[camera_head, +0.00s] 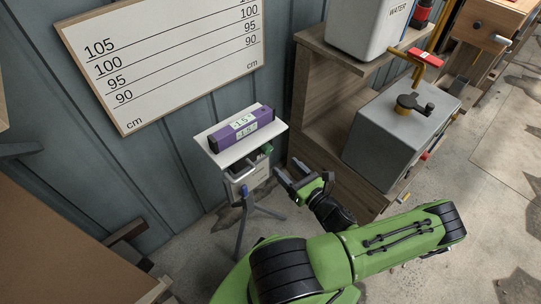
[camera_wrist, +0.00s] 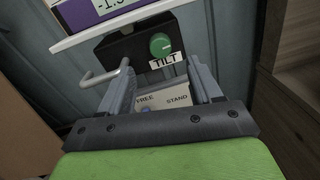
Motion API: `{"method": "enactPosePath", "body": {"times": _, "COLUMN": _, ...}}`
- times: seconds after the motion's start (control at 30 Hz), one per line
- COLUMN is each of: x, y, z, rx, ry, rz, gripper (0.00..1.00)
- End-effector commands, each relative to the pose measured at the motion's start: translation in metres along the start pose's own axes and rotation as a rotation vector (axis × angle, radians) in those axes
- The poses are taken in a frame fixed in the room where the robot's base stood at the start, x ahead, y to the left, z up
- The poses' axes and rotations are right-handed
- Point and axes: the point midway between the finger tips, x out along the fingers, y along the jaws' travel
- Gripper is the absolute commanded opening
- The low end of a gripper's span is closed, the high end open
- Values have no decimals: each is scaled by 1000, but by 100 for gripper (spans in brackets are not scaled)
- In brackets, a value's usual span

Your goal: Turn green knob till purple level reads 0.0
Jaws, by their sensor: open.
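The purple level (camera_head: 241,127) lies on a white plate (camera_head: 220,155) on top of a tripod stand. Its displays appear to read about -1.5; its lower edge also shows at the top of the wrist view (camera_wrist: 92,12). The green knob (camera_wrist: 160,44) sits on a black block under the plate, above a TILT label (camera_wrist: 165,60); it also shows small in the head view (camera_head: 267,149). My gripper (camera_head: 299,186) is open and empty, to the right of and below the knob in the head view. In the wrist view my fingers (camera_wrist: 165,82) point toward the block, apart from the knob.
A metal lever (camera_wrist: 107,76) sticks out left of the block. A box marked FREE and STAND (camera_wrist: 162,98) sits below it. A wooden shelf (camera_head: 318,150) and a grey box (camera_head: 400,130) stand to the right. A ruled board (camera_head: 165,58) hangs on the wall.

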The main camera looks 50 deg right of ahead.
Motion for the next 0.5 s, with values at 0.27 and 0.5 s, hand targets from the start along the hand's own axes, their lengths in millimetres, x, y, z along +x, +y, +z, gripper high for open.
{"method": "enactPosePath", "body": {"times": 0.27, "x": 64, "y": 1, "z": -2, "rx": -2, "ry": 1, "rz": 5, "gripper": 64}}
{"method": "enactPosePath", "body": {"times": 0.5, "x": 81, "y": 1, "z": -1, "rx": -1, "ry": 2, "rz": 1, "gripper": 64}}
